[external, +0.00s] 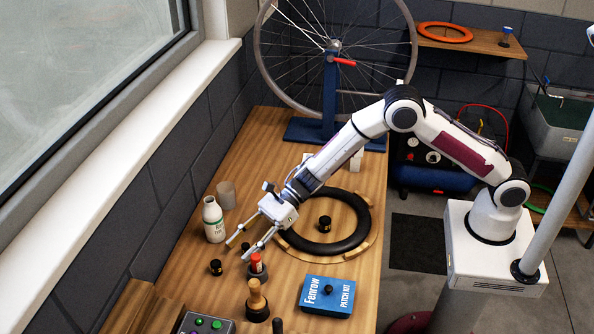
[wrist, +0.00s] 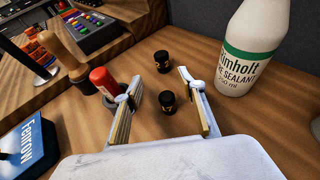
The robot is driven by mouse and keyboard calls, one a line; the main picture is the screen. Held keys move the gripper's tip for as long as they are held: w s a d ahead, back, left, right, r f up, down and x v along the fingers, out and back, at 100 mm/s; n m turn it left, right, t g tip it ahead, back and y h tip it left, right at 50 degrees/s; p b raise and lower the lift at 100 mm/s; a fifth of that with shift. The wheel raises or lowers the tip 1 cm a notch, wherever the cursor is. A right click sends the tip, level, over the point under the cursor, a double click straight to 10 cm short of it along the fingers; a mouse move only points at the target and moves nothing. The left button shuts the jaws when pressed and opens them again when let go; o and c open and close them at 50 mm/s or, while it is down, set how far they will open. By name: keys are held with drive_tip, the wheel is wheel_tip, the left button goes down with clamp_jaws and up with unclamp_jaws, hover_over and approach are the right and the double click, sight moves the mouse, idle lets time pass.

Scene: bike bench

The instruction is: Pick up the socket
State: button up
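Several small black cylinders with yellowish markings look like sockets; I cannot tell which one is meant. In the wrist view, one black socket (wrist: 168,102) stands between the spread fingers, and a second black cylinder (wrist: 162,62) stands beyond the fingertips. In the external view, the nearer one (external: 245,246) shows small between the fingers and the farther one (external: 216,267) stands to the lower left. Another similar cylinder (external: 325,222) stands inside the black tyre ring. My gripper (external: 237,250) is open and empty, low over the bench; its fingers also show in the wrist view (wrist: 160,88).
A red-topped item (external: 256,262) stands close to one finger. A white sealant bottle (external: 213,222) is on the other side. A wooden-handled tool (external: 257,300), a blue patch box (external: 312,296), a grey cup (external: 226,194) and the tyre (external: 360,222) surround the area.

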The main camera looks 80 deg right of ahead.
sight(229, 266)
drive_tip(key=shift+x, duration=1.2)
drive_tip(key=shift+w+a, duration=0.1)
drive_tip(key=shift+w+a+f, duration=0.25)
drive_tip(key=shift+w+a, duration=0.7)
drive_tip(key=shift+w, duration=0.05)
drive_tip(key=shift+x, duration=1.1)
clamp_jaws()
